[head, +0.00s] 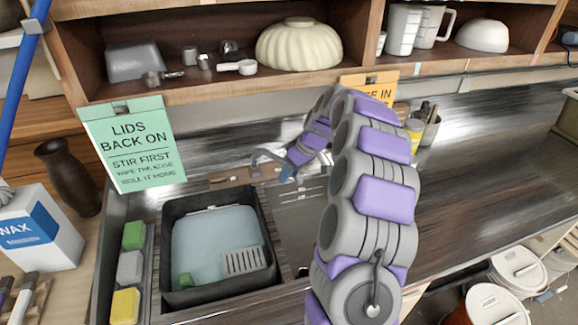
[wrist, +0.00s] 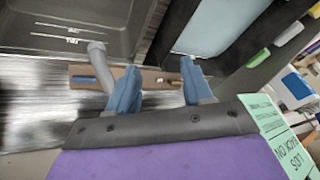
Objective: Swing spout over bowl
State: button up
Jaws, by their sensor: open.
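In the wrist view a grey bent spout (wrist: 98,62) rises from a brown base plate (wrist: 150,80). Its free end points toward the grey sink bowl with white marks (wrist: 85,12). My gripper (wrist: 160,74) is open, with blue fingers spread over the plate. The spout lies just outside the left finger, close to it; I cannot tell whether they touch. Nothing is between the fingers except the plate behind them. In the head view my gripper (head: 276,166) is at the sink's back edge. The spout is hard to make out there. A dark basin of bluish water (head: 168,245) is left of the grey bowl (head: 292,208).
A green sign (head: 133,145) hangs left of my arm, and an orange one (head: 368,80) is partly behind it. A shelf above holds a cream bowl (head: 298,45) and jugs. Sponges (head: 130,268) line the basin's left.

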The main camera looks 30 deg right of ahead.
jog(key=shift+s+a+r, duration=0.1)
jog(key=shift+s+a, duration=0.1)
jog(key=shift+s, duration=0.3)
jog(key=shift+s+a, duration=0.15)
jog(key=shift+s, duration=0.3)
jog(key=shift+s, duration=0.1)
